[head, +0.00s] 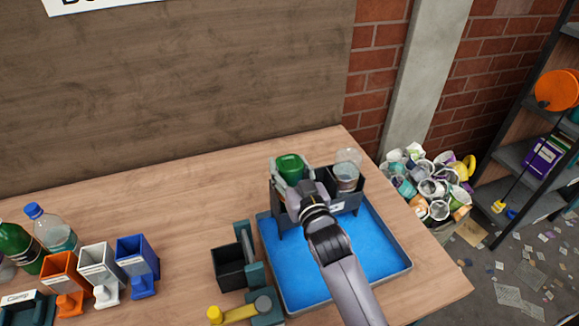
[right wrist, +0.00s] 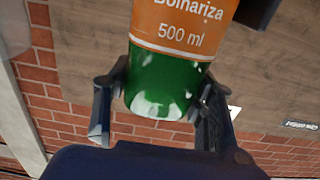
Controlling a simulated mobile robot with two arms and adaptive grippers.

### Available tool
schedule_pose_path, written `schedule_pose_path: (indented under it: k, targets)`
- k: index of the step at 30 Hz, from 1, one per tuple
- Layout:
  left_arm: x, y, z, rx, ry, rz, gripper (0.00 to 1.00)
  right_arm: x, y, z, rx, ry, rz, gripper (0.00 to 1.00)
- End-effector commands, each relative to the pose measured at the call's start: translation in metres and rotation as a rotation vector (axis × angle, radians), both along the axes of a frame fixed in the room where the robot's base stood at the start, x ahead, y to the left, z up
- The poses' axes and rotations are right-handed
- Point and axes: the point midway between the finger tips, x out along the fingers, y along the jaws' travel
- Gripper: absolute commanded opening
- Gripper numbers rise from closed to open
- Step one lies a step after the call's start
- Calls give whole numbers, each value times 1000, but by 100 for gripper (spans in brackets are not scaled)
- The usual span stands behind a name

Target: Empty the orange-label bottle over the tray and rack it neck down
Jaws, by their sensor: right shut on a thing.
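The green bottle (head: 290,167) stands neck down, base up, at the left slot of the dark rack (head: 355,198). Its orange label (right wrist: 185,25) shows in the right wrist view; the neck is hidden, and I cannot tell whether it is fully seated. My right gripper (head: 292,180) is shut around the bottle near its base, with a finger on each side of the green end (right wrist: 160,95) in the right wrist view. A clear bottle (head: 346,175) sits in the rack's right slot. The blue tray (head: 385,255) lies under the rack. My left gripper is out of view.
A black box with a teal bracket (head: 230,268) and a yellow handle (head: 238,314) stand left of the tray. Orange, white and blue bins (head: 137,262) and other bottles (head: 52,230) are at the left. A heap of waste cups (head: 430,185) lies beyond the table's right edge. The table's back middle is clear.

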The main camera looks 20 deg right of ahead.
Motion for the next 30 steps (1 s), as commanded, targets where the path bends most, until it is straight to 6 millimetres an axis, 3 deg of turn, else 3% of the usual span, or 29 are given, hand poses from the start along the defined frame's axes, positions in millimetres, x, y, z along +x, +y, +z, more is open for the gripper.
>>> schedule_pose_path:
  k: [3,4,14,25,30]
  targets:
    - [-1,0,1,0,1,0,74,0,0,1,0,0,0,34]
    - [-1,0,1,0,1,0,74,0,0,1,0,0,0,51]
    - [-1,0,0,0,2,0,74,0,0,1,0,0,0,73]
    - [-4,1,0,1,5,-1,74,-2,0,0,0,1,0,74]
    - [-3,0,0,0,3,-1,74,-22,-1,-1,1,2,0,74]
